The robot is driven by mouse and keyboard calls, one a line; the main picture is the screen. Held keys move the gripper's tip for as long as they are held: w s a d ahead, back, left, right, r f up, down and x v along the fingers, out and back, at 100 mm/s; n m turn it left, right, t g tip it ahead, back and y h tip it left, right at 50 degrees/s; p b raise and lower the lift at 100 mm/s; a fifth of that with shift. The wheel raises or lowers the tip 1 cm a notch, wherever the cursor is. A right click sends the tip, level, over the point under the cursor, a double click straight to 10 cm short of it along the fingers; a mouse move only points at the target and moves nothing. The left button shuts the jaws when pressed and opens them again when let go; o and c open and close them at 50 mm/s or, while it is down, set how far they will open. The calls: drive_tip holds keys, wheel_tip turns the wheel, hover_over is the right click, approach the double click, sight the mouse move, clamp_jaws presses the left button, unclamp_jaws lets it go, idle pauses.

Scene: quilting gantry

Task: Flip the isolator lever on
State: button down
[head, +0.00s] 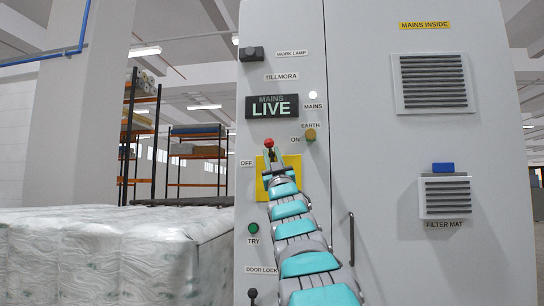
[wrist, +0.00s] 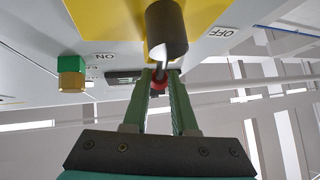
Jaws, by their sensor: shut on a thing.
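The isolator lever's red knob (head: 269,143) stands up above its yellow plate (head: 262,172) on the grey cabinet. The OFF label (head: 246,163) is left of the plate and the ON label (head: 296,140) is to its upper right. The lever points roughly upward, between the two labels; its exact setting is hard to tell. My gripper (head: 269,157) is at the lever. In the wrist view, my gripper's green fingers (wrist: 160,82) are shut on the lever just by the red knob (wrist: 158,84), under the dark hub (wrist: 167,30). My arm hides most of the plate.
The MAINS LIVE sign (head: 272,106) is lit, and the white mains lamp (head: 312,96) glows. A brass earth knob (head: 310,134) sits close on the right. A green TRY button (head: 253,228) and door handle (head: 351,240) are lower. Wrapped bales (head: 110,255) stand left.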

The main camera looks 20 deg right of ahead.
drive_tip(key=shift+s+r, duration=0.15)
drive_tip(key=shift+r, duration=0.1)
idle(0.3)
drive_tip(key=shift+s+d+r+m+g+h+b, duration=0.1)
drive_tip(key=shift+s+d+m+g+h+b, duration=0.1)
drive_tip(key=shift+m+h+b, duration=0.6)
drive_tip(key=shift+s+d+m+g+h+b, duration=0.1)
drive_tip(key=shift+d+m+g+h+b, duration=0.15)
drive_tip(key=shift+m+h, duration=0.95)
drive_tip(key=shift+s+d+r+m+g+h+b, duration=0.15)
drive_tip(key=shift+m+h+b, duration=0.45)
drive_tip(key=shift+m+h, duration=0.35)
drive_tip(key=shift+f, duration=0.1)
drive_tip(key=c, duration=0.9)
unclamp_jaws()
drive_tip(key=shift+f, duration=0.1)
drive_tip(key=shift+w+f, duration=0.1)
drive_tip(key=shift+f, duration=0.15)
